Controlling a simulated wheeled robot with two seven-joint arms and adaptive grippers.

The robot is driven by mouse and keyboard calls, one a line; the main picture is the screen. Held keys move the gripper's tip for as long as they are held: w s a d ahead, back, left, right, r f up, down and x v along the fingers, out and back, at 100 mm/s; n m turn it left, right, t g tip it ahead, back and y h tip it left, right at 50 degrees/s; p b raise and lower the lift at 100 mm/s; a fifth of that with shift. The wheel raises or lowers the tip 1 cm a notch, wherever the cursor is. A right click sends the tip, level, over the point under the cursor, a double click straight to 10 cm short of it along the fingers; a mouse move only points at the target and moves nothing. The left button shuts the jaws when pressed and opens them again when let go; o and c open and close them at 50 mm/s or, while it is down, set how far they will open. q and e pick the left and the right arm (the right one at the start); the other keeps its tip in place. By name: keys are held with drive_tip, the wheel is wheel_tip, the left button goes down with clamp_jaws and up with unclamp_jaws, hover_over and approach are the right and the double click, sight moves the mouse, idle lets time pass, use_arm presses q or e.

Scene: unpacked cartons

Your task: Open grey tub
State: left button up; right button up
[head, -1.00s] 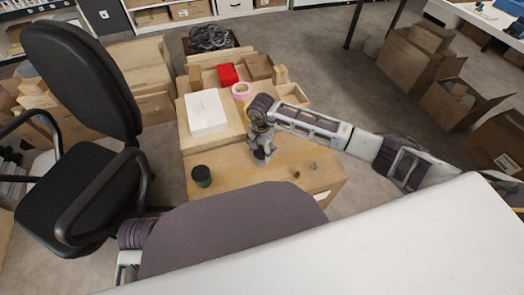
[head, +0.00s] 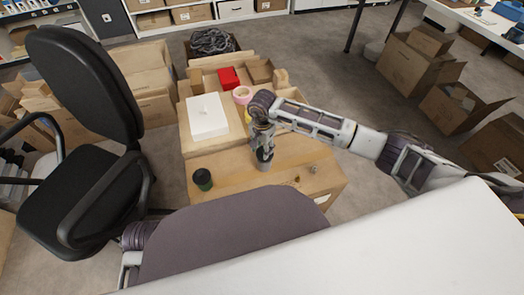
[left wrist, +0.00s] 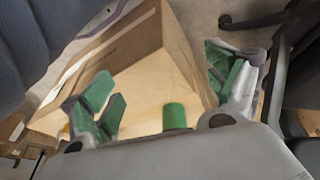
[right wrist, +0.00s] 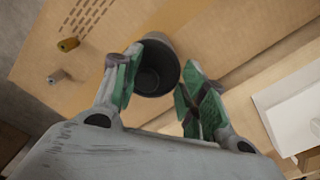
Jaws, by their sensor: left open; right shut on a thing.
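The grey tub (right wrist: 174,48) is between the fingers of my right gripper (right wrist: 158,92) in the right wrist view, with its round dark end facing the camera. I cannot tell whether that end is a lid or an open mouth. In the head view the tub (head: 264,164) shows upright below the right gripper (head: 264,151), at the wooden-coloured box top. My right gripper is shut on it. My left gripper (left wrist: 165,88) is open and empty in the left wrist view, with a green tub (left wrist: 174,116) beyond its fingers; the left gripper is hidden in the head view.
The green tub with a dark top (head: 203,180) stands left of the grey tub. Two small pieces, one brassy (right wrist: 68,44) and one grey (right wrist: 57,77), stand to the right. A white box (head: 207,117), pink tape roll (head: 242,95) and red box (head: 229,77) are behind. An office chair (head: 80,95) is left.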

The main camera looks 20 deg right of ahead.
sight(262, 151)
wheel_tip(262, 151, up, 5)
drive_tip(key=shift+r+p, duration=0.1)
drive_tip(key=shift+p, duration=0.4)
use_arm(q)
drive_tip(key=shift+w+a+f, duration=0.1)
drive_tip(key=shift+w+f, duration=0.05)
drive_tip(key=shift+f, duration=0.4)
drive_tip(key=shift+w+a+f, duration=0.1)
drive_tip(key=shift+f, duration=0.4)
use_arm(e)
drive_tip(key=shift+r, duration=0.7)
use_arm(q)
drive_tip(key=shift+s, duration=0.15)
